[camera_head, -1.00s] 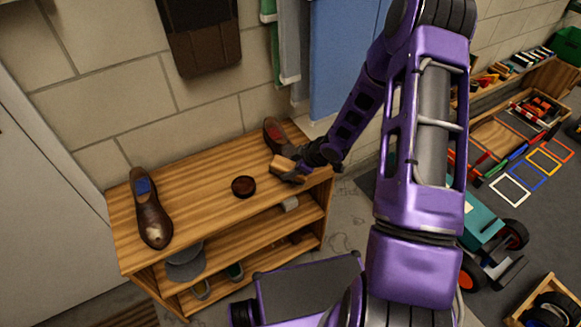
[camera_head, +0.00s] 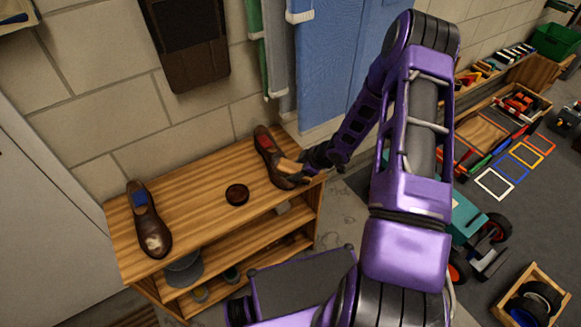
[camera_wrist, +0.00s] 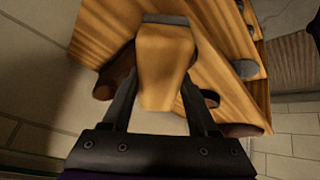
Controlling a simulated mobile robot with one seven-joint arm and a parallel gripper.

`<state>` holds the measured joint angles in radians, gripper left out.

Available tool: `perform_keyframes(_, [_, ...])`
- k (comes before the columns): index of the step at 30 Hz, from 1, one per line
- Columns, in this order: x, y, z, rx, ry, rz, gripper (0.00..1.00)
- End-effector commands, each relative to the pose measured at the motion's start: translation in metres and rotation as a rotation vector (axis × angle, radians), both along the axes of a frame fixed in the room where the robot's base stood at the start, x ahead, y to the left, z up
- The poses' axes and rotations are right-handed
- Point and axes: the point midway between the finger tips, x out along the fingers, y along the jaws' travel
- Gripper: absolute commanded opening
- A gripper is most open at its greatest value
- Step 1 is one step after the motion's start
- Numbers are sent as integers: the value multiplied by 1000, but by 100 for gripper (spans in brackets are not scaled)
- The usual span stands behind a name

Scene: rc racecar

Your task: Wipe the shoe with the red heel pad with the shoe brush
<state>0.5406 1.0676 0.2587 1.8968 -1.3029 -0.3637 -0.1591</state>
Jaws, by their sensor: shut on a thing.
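The shoe with the red heel pad (camera_head: 267,152) is brown and lies at the right end of the wooden shelf's top, with its toe toward the front. My gripper (camera_head: 309,169) is shut on the shoe brush (camera_head: 290,166), a light wooden block. The brush overlaps the right side of the shoe's front part in the head view; I cannot tell whether it touches.
Another brown shoe (camera_head: 150,226), with a blue heel pad and a pale patch on the toe, lies at the shelf's left end. A round dark tin (camera_head: 237,194) stands between the shoes. Towels (camera_head: 276,45) hang behind. The shelf top (camera_head: 195,205) is otherwise clear.

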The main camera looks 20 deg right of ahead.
Motion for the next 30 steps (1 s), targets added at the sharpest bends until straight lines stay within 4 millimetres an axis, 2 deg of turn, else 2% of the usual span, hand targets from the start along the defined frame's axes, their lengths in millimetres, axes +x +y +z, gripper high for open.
perform_keyframes(6, [3, -10, 0, 0, -1, 1, 15])
perform_keyframes(12, [4, -9, -5, 1, -1, 1, 15])
perform_keyframes(19, [0, 11, -10, 3, 1, 4, 15])
perform_keyframes(21, [-2, 17, -10, 4, 2, 6, 0])
perform_keyframes(30, [-7, 31, -12, 6, 8, 10, 0])
